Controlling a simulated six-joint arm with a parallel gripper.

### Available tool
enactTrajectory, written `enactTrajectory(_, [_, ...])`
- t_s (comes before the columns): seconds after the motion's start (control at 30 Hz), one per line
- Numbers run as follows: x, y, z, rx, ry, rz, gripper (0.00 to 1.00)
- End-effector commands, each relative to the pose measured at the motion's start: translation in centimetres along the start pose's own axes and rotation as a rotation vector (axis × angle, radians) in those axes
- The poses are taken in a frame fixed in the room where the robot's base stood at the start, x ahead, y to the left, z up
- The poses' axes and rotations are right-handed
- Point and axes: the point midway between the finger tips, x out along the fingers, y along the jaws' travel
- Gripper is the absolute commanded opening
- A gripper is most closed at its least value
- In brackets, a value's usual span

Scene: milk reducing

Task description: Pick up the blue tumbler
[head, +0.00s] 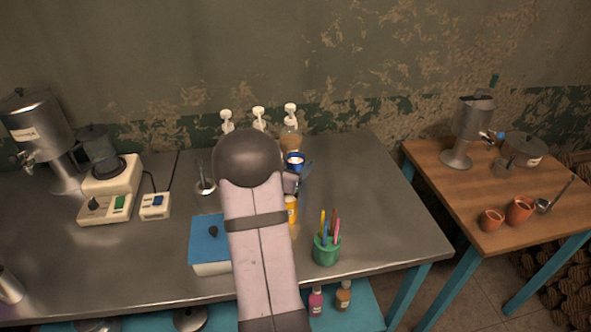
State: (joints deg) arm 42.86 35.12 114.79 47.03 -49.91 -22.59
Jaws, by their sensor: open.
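A blue-rimmed tumbler (295,160) stands on the metal bench, just right of the dark round joint of my arm. It looks upright, and its lower part is partly hidden. My gripper (291,183) shows only in small part, as a grey piece sticking out to the right from behind my arm, just in front of the tumbler. Its fingertips are mostly hidden, so I cannot tell whether they touch the tumbler. No grip on it is visible.
An orange container (291,210) and a green pen cup (327,250) stand near the tumbler. Pump bottles (291,130) stand behind it. A blue-topped box (207,240) lies left of my arm. The bench's right side (385,205) is clear.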

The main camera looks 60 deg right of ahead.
Motion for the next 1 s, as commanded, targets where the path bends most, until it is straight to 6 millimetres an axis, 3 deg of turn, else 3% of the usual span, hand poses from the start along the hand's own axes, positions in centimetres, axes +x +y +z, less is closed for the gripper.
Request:
enactTrajectory(0.27, [0.31,0.03,0.03,0.0,0.0,0.0,0.68])
enactTrajectory(0.5, [0.29,0.03,0.03,0.0,0.0,0.0,0.17])
enactTrajectory(0.57, [0.29,0.01,-0.1,0.001,0.003,0.0,0.12])
enactTrajectory(1.0, [0.08,0.02,-0.83,0.002,0.004,0.001,0.12])
